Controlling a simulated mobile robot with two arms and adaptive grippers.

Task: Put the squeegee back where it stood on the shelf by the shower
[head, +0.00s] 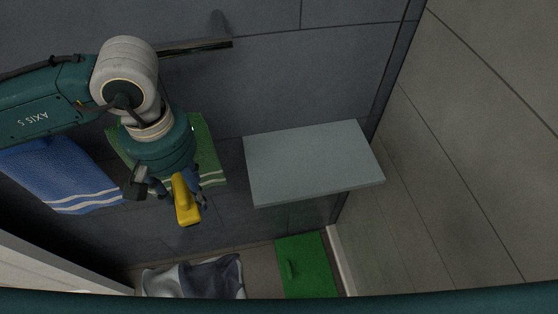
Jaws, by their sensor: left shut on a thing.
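My left gripper (168,190) is shut on a yellow object, which I take to be the squeegee (185,202). Its yellow part hangs below the fingers; the rest of it is hidden by the gripper. It is held in the air, left of the shelf and apart from it. The shelf (312,165) is a pale grey-blue slab on the dark tiled wall, and its top is bare. My right gripper is not in view.
A blue towel (62,174) and a green towel (208,150) hang at the left, the green one behind my gripper. A dark bar (195,47) is on the wall above. A crumpled grey cloth (195,278) and a green object (306,265) lie on the floor.

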